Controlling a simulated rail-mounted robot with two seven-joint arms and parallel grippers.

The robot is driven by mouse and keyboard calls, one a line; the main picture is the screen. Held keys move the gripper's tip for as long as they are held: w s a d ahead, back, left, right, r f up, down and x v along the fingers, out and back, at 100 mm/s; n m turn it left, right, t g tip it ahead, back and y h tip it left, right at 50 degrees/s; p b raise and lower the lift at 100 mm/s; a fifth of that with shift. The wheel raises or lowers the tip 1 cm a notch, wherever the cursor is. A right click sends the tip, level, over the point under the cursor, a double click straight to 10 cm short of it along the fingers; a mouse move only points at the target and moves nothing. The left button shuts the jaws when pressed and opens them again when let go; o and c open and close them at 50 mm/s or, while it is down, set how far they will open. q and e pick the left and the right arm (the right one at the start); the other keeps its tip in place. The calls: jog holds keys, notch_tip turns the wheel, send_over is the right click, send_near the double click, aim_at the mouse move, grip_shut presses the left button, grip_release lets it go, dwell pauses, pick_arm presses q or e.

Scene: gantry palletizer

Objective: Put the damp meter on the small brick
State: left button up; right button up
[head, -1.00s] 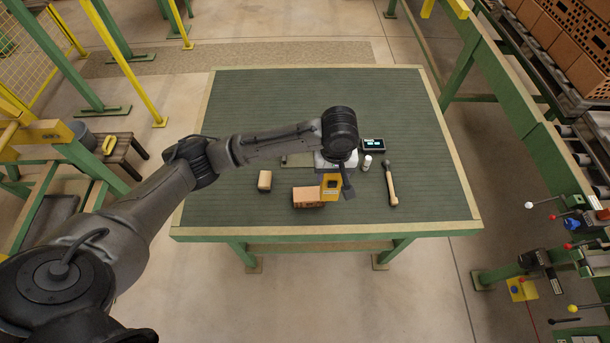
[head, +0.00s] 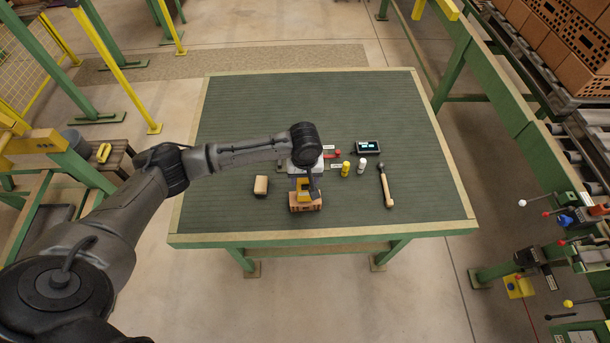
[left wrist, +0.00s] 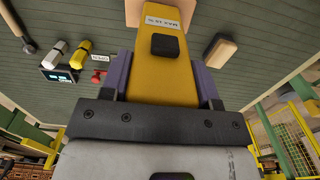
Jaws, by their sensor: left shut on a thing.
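My left gripper (head: 305,178) is shut on the yellow damp meter (head: 303,193), which has a dark patch on its face. In the left wrist view the meter (left wrist: 165,75) sits between the two purple fingers (left wrist: 163,88) with a white label toward its far end. The small orange brick (head: 306,206) lies on the green table near its front edge. The meter overlaps the brick in the head view; I cannot tell whether they touch. Part of the brick (left wrist: 184,14) shows behind the meter's far end in the left wrist view. My right gripper is out of view.
A tan block (head: 261,185) lies left of the brick. A small red item (head: 333,154) lies behind. The table's left and back areas are clear.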

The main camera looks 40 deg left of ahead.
pick_arm(q)
jog(key=shift+f, duration=0.15)
jog(key=o, duration=1)
